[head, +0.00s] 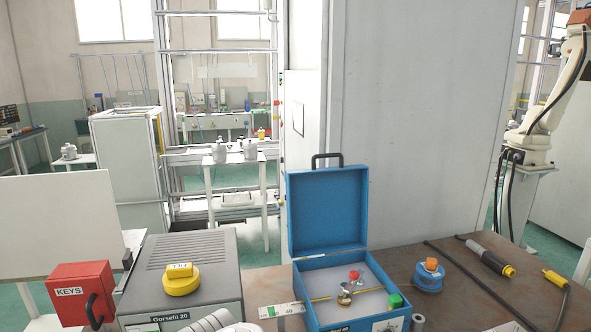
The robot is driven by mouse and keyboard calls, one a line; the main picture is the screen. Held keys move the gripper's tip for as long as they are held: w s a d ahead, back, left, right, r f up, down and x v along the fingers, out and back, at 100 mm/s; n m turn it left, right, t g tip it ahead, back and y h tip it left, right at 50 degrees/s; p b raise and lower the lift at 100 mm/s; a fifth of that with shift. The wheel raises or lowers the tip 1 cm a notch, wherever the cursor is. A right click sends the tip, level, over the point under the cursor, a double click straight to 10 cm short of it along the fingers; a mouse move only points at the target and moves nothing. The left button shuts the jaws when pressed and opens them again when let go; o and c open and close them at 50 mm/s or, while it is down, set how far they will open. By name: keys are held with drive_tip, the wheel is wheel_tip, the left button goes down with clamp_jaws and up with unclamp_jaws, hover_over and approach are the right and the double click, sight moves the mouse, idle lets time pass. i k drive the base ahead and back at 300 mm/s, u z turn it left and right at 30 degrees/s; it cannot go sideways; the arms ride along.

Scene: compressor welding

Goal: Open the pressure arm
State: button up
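No part is clearly recognisable as the pressure arm. In the head view, a blue box (329,213) stands on the workbench with its lid raised upright. The box's front is cut off by the lower edge. My gripper is not recognisable in view. A rounded white part, possibly of my arm, shows at the bottom edge in front of the grey unit.
A blue roll (428,279), a torch-like tool (490,258) and cables lie right on the brown bench (395,262). A white robot arm (560,95) stands behind right.

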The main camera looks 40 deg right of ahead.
sight(356, 276)
drive_tip(key=z, duration=1.45)
